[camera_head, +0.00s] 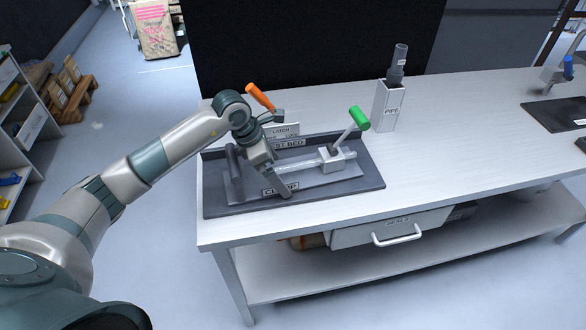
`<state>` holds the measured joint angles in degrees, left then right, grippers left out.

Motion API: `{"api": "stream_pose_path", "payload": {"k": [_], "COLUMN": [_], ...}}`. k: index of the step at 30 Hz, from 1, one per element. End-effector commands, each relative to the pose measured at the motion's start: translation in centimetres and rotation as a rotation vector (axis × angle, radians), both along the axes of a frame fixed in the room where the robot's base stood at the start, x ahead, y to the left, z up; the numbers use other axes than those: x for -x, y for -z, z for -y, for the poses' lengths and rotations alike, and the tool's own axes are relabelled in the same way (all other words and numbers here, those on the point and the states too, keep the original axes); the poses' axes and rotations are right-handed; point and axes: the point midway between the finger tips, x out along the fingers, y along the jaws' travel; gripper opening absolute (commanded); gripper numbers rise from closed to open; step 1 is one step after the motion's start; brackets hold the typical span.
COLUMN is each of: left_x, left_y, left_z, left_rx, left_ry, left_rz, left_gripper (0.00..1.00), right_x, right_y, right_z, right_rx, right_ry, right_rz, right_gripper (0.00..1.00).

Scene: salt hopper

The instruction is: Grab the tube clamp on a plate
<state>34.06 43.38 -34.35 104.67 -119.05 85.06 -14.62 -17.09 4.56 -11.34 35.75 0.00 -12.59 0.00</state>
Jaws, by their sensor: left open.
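A dark grey plate (360,185) lies on the near left part of the white table. A label reading "CLAMP" (268,190) is at its front edge, partly covered. A light horizontal tube-like part (305,164) runs along the plate to a small block (331,159) with a green-handled lever (358,118). An orange handle (260,96) sticks up behind my left gripper (277,182). My left gripper is open and points down over the left half of the plate. It hides what lies under it, so I cannot tell whether it touches the clamp. My right gripper is out of view.
A grey box labelled "PIPE" (387,106) stands behind the plate with a dark pipe (398,64) in it. A dark mat (558,113) lies at the far right. The table between is clear. A drawer (390,228) hangs below the front edge.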

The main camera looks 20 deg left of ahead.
Motion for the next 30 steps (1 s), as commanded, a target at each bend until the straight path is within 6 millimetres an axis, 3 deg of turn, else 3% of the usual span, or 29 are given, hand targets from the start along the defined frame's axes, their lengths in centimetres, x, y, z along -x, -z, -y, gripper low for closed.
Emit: {"api": "stream_pose_path", "payload": {"k": [8,12,14,23,30], "left_x": [0.0,0.0,-0.1,-0.1,-0.2], "left_y": [0.0,-0.1,-0.2,-0.3,-1.8], "left_z": [0.0,0.0,0.0,0.0,0.0], "left_rx": [0.000,0.000,0.001,0.001,0.001], "left_ry": [0.000,0.000,-0.001,0.000,0.001], "left_rz": [0.000,0.000,0.003,0.004,0.007], "left_gripper": [0.98,0.64,0.53,0.53,0.53], "right_x": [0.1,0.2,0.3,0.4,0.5], "right_y": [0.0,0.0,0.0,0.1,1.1], "right_z": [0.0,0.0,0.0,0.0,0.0], "right_rx": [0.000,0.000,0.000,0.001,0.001], "right_ry": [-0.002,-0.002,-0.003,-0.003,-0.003], "right_rz": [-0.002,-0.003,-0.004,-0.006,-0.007], "right_gripper": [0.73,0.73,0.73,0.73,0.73]}}
